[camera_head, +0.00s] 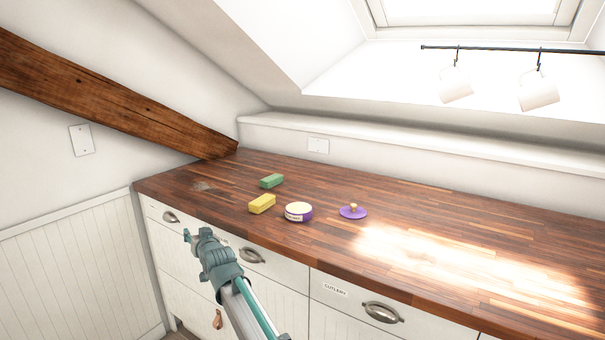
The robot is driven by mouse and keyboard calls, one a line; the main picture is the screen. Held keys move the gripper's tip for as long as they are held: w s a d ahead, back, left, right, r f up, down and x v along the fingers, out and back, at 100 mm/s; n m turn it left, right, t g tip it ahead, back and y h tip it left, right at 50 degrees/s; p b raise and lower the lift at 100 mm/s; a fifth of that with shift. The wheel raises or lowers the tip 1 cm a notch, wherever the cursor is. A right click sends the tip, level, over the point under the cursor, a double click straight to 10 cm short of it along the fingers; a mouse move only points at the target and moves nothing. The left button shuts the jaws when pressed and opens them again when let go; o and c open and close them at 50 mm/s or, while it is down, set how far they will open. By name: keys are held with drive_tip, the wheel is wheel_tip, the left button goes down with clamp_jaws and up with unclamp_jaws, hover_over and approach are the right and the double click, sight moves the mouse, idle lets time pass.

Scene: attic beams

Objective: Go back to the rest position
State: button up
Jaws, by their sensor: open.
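My arm reaches up from the bottom of the head view, and my gripper (190,236) is in front of the counter's drawers at the left. It is open, and I see nothing held in it. Its fingertips are small and partly hidden by the wrist. It is apart from the things on the wooden counter (420,215). A yellow block (262,204), a green block (272,181), a round purple tub with a pale top (298,212) and a purple lid with a knob (353,212) lie on the counter.
White drawers with metal cup handles (382,312) stand under the counter, one with a label (335,289). A sloping wooden beam (110,95) meets the counter's back left corner. Two white mugs (455,86) hang from a rail. The counter's right side is bare.

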drive_tip(key=s+d+f+g+h+p, duration=0.3)
drive_tip(key=s+d+f+p, duration=0.1)
drive_tip(key=d+f, duration=0.85)
drive_tip(key=s+d+f+g+h+p, duration=0.4)
drive_tip(key=d+f, duration=0.5)
drive_tip(key=f, duration=0.6)
drive_tip(key=s+d+f+m+g+h+p, duration=0.1)
drive_tip(key=s+d+f+g+p, duration=0.15)
drive_tip(key=s+d+f, duration=0.4)
drive_tip(key=s+d+f+m+g+p, duration=0.1)
drive_tip(key=s+d+f+g+p, duration=0.2)
drive_tip(key=s+d, duration=0.55)
drive_tip(key=s+d+g+p, duration=0.2)
drive_tip(key=s+d+p, duration=0.1)
drive_tip(key=s, duration=0.9)
drive_tip(key=s+d+m+g+p, duration=0.1)
drive_tip(key=s+d+g+p, duration=0.2)
drive_tip(key=s, duration=1)
drive_tip(key=s+d+r+m+g+h+p, duration=0.1)
drive_tip(key=s+d+g+p, duration=0.2)
drive_tip(key=s+d, duration=0.4)
drive_tip(key=s+p, duration=0.1)
drive_tip(key=s, duration=0.4)
drive_tip(key=shift+s, duration=0.3)
